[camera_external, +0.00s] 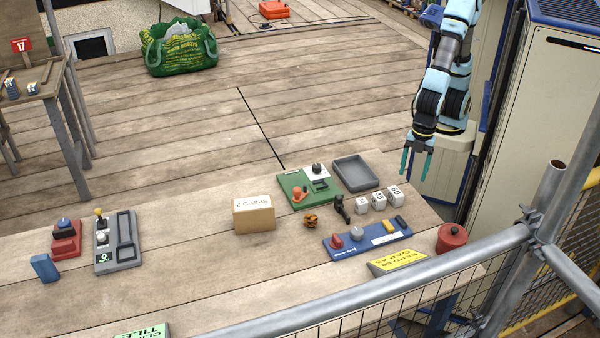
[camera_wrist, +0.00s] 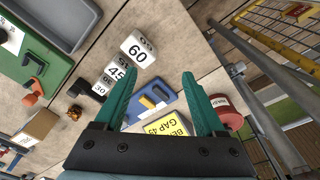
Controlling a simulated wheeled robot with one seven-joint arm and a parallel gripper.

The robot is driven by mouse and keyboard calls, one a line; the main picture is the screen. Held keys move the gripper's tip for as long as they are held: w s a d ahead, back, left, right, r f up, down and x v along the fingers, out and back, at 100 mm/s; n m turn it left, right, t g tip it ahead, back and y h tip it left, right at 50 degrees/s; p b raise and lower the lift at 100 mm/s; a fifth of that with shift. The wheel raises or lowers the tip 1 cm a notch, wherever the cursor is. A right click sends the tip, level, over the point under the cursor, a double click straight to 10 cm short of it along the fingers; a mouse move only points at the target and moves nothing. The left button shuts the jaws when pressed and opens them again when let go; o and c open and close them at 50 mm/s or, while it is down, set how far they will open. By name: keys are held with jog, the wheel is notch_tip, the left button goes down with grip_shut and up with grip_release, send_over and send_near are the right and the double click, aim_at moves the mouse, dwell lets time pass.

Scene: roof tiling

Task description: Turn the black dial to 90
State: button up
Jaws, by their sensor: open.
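A black dial (camera_external: 317,168) sits on a white plate at the back of a green board (camera_external: 293,182), right of the table's middle. Its setting is too small to read. In the wrist view the white plate (camera_wrist: 12,40) is cut off at the left edge, with a small dark part on it. My gripper (camera_external: 417,160) is open and empty, pointing down at the table's right end, well to the right of the green board. Its two teal fingers are spread in the wrist view (camera_wrist: 159,80).
The green board also carries an orange lever (camera_external: 299,193). A grey tray (camera_external: 355,172), white cubes (camera_external: 378,201) marked 30, 45 and 60, and a black handle (camera_external: 341,208) lie nearby. A blue board (camera_external: 367,241) and red pot (camera_external: 452,237) stand in front. A metal rail (camera_external: 380,277) crosses the foreground.

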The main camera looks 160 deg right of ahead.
jog(key=w+d+n, duration=0.2)
jog(key=w+d, duration=0.1)
jog(key=d, duration=0.5)
jog(key=n+g, duration=0.2)
jog(key=n, duration=0.4)
send_near(317, 165)
jog(key=shift+y, duration=0.4)
jog(key=f+p, duration=0.1)
jog(key=f, duration=0.3)
jog(key=f+p, duration=0.1)
jog(key=f, duration=0.3)
jog(key=shift+s+d+f, duration=0.1)
jog(key=shift+d+f, duration=0.1)
jog(key=shift+f, duration=0.15)
grip_shut()
